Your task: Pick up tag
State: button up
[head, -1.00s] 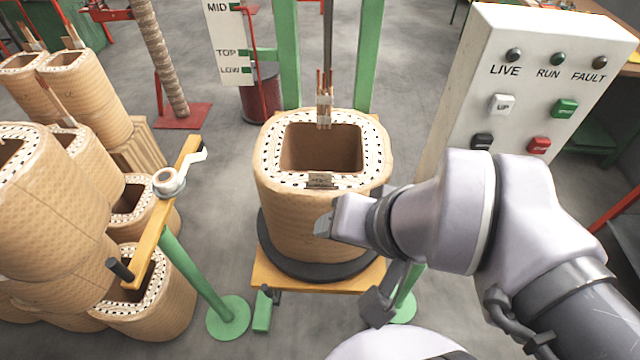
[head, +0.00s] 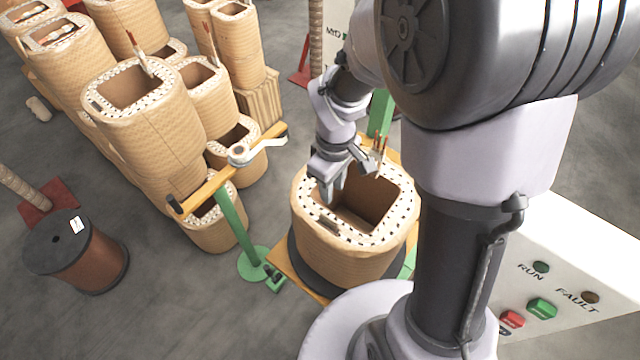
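A small white tag (head: 76,224) with dark marks lies on the top of a dark-flanged spool (head: 60,248) at the left of the head view. My gripper (head: 350,184) is far to the right of it, pointing down over the opening of the wrapped coil (head: 345,260) on the stand. Its two fingers look apart, with nothing seen between them. A small brownish piece (head: 328,223) lies on the coil's near-left rim; I cannot tell exactly what it is.
Several wrapped coils (head: 150,135) are stacked at the upper left. A yellow bar on a green post (head: 232,225) stands between the spool and the coil stand. A control box (head: 560,280) is at the lower right.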

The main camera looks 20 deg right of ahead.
aim_at(328, 220)
jog(key=f+b, duration=0.1)
jog(key=f, duration=0.4)
jog(key=f+b, duration=0.1)
jog(key=f, duration=0.5)
jog(key=f+b, duration=0.1)
jog(key=f, duration=0.4)
jog(key=shift+w+a+f, duration=0.1)
jog(key=shift+w+f, duration=0.25)
jog(key=shift+c, duration=0.2)
grip_shut()
